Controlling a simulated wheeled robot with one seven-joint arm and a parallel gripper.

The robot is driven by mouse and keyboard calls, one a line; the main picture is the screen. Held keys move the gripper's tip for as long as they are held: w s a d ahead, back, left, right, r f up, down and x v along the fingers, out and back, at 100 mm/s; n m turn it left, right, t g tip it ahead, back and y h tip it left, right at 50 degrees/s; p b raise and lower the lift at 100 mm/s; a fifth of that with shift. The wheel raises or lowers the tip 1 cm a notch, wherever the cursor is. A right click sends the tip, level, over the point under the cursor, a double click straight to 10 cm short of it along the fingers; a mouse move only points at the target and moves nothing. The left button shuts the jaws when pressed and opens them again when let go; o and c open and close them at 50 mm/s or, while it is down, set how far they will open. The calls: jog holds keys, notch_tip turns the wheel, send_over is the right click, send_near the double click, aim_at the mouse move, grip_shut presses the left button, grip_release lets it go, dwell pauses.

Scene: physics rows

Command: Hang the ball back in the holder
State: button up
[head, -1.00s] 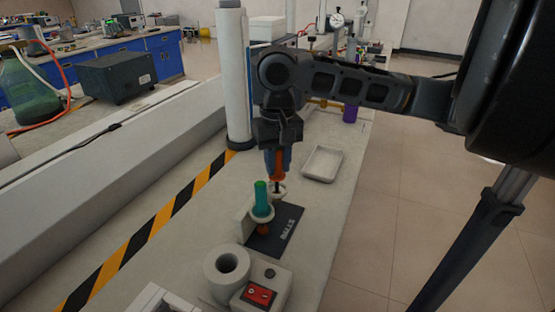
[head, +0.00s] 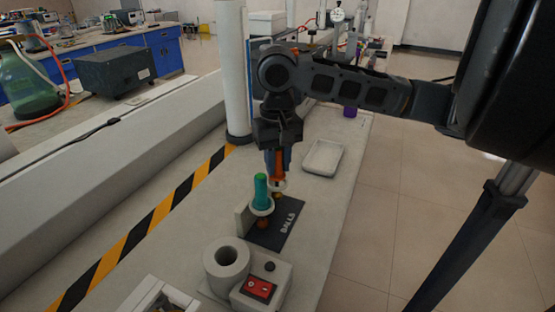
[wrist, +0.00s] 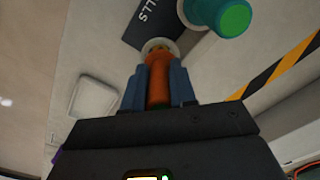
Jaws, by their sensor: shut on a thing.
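My gripper (head: 277,168) is shut on the orange handle (head: 278,170) of a ball piece and holds it upright. In the wrist view the orange handle (wrist: 159,82) stands between the two blue fingers. Its lower end is at the white far ring (head: 279,186) of the holder (head: 243,219); a small brassy ball (head: 277,197) shows just below that ring. I cannot tell whether the handle rests on the ring. A teal-handled piece (head: 261,188) sits in the near ring, with a brown ball (head: 263,223) beneath. A dark plate marked BALLS (head: 285,225) lies under the rings.
A white tray (head: 322,158) lies to the right behind the holder. A thick white ring-shaped block (head: 227,262) and a box with a red switch (head: 259,289) stand in front. A white column (head: 233,80) rises behind left. The bench's right edge is close.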

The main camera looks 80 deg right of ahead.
aim_at(278, 149)
jog(key=shift+f+b, duration=0.3)
jog(key=shift+f, duration=0.4)
jog(key=o, duration=1.4)
jog(key=shift+r, duration=0.1)
jog(key=shift+r+p, duration=3.35)
jog(key=shift+r, duration=0.2)
jog(key=shift+f, duration=0.1)
